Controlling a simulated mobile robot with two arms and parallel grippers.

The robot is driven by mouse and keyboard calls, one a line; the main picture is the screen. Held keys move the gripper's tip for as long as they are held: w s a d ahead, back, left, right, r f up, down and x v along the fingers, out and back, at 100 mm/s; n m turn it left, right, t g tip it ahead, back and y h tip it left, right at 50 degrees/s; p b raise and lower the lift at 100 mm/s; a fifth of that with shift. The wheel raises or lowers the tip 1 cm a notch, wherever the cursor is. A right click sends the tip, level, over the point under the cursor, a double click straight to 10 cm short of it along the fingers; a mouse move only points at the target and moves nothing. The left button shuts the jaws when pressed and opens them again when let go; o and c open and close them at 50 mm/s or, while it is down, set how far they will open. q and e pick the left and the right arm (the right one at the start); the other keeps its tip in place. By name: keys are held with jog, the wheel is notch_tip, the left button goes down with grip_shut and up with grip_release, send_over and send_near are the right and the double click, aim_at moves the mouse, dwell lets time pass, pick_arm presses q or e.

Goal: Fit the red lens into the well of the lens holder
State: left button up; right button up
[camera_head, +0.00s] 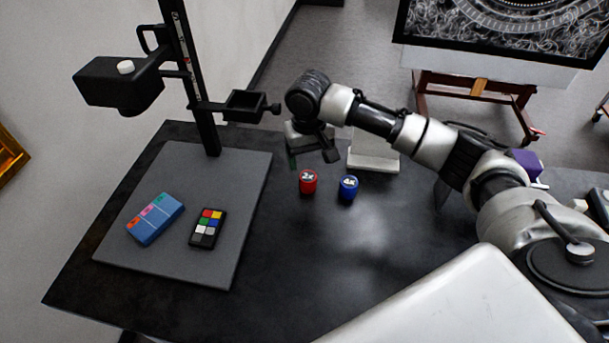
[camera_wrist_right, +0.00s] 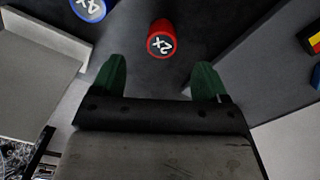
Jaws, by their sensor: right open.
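The red lens (camera_head: 308,183), a small cylinder marked 2x on top, stands upright on the black table. In the right wrist view the red lens (camera_wrist_right: 162,42) lies just beyond and between the fingertips, not touching them. My right gripper (camera_head: 312,160) hangs over the table behind the red lens, open and empty; its green fingers (camera_wrist_right: 159,80) are spread wide. The lens holder (camera_head: 245,106) appears to be the black bracket with a side knob on the stand's column, left of the gripper. Its well looks empty. My left gripper is not in view.
A blue lens (camera_head: 348,187) marked 4x stands right of the red one. A pale block (camera_head: 374,152) is behind it. The grey stand board (camera_head: 185,262) carries a blue box (camera_head: 155,219) and a colour chart (camera_head: 207,228). The table front is clear.

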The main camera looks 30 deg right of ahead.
aim_at(308, 176)
jog(key=shift+s+f, duration=0.1)
jog(key=shift+f, duration=0.45)
jog(key=shift+w+f+p, duration=0.2)
jog(key=shift+f+p, duration=0.05)
jog(key=shift+f, duration=1.35)
jog(key=shift+w+f+p, duration=0.15)
jog(key=shift+f+p, duration=0.05)
jog(key=shift+f, duration=1.35)
jog(key=shift+c, duration=0.4)
jog(key=c, duration=0.9)
jog(key=shift+r, duration=0.1)
jog(key=shift+c, duration=0.2)
